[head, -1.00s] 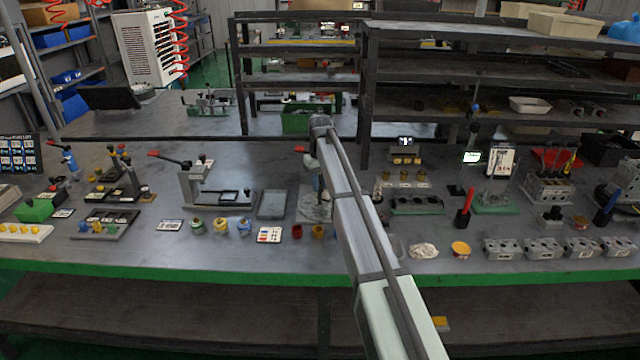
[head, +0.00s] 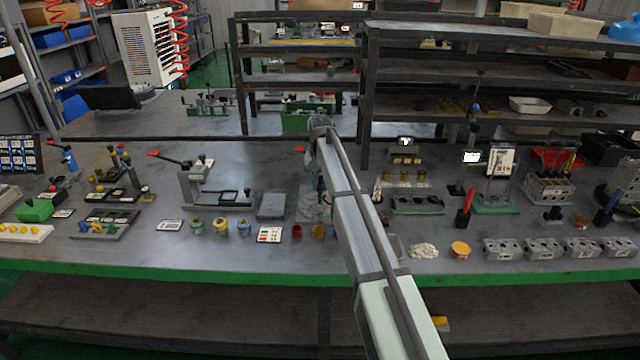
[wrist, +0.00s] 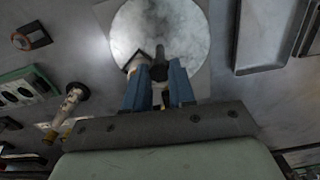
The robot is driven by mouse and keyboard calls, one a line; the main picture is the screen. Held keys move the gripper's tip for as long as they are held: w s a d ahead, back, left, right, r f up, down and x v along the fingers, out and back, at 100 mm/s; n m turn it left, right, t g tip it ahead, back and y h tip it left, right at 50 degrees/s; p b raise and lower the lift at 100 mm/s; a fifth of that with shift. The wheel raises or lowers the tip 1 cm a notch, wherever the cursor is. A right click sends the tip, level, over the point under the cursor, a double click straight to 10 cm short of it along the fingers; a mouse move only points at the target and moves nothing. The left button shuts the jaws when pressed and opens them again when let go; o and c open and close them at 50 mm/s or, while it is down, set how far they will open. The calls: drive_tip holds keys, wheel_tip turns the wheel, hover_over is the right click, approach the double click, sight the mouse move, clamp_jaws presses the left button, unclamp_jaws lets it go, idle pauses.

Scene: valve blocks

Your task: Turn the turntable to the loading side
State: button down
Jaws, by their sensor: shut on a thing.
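The turntable (wrist: 185,28) is a round, mottled grey disc on a square plate, at the top middle of the wrist view. In the head view the turntable (head: 308,207) is partly hidden behind my arm. A dark upright knob (wrist: 160,52) stands on the disc near its lower edge, with a dark angular piece beside it on the left. My gripper (wrist: 159,82) has its blue fingers on both sides of the knob and is shut on it. In the head view my gripper is mostly hidden by my arm.
A grey tray (head: 271,206) lies just left of the turntable. A grey stand with a red-tipped lever (head: 194,182) is further left. In the wrist view, a green-edged block (wrist: 22,92) and a small metal-and-brass fitting (wrist: 68,108) lie to the left.

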drive_tip(key=shift+m, duration=6.6)
drive_tip(key=c, duration=0.9)
unclamp_jaws()
drive_tip(key=shift+c, duration=0.2)
wheel_tip(320, 180, up, 14)
drive_tip(key=shift+f, duration=0.1)
